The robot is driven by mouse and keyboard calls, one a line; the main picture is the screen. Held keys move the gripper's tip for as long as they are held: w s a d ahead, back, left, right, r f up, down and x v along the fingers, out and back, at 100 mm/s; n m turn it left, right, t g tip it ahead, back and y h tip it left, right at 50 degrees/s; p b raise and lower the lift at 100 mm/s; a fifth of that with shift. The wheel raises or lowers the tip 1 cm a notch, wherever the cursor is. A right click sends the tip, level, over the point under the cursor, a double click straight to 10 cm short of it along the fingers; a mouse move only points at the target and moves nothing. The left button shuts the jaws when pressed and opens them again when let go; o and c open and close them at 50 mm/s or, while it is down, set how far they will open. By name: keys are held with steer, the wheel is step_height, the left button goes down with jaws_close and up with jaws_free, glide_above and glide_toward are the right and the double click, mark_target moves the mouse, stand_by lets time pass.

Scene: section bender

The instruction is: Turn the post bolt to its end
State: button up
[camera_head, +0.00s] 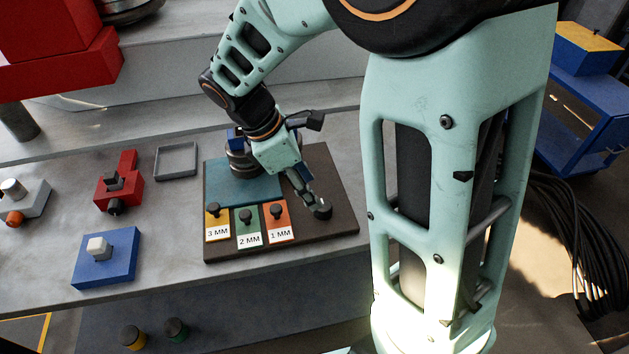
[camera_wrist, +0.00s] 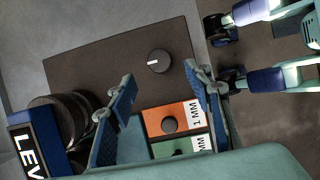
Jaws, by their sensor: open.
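A round black knob with a white mark (camera_wrist: 159,61) stands on the dark brown board (camera_wrist: 110,45); no label names it as the post bolt. It also shows in the head view (camera_head: 323,212) near the board's right front, partly behind a finger. My gripper (camera_head: 308,192) is over the right part of the board, pointing down at the knob. In the wrist view my gripper (camera_wrist: 158,76) is open and empty, one finger each side of the knob. Neither finger visibly touches it. The exact height above it is unclear.
Orange 1 MM (camera_head: 278,222), green 2 MM (camera_head: 248,228) and yellow 3 MM (camera_head: 216,221) tiles with black knobs lie left of my gripper. A dark stacked cylinder (camera_wrist: 60,115) stands beside a blue labelled block (camera_wrist: 38,148). A blue block (camera_head: 105,262) sits further left.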

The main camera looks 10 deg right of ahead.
mark_target(323, 209)
steer(key=x, duration=0.7)
steer(key=shift+f+b, duration=0.15)
steer(key=shift+b, duration=0.2)
steer(key=c, duration=1.2)
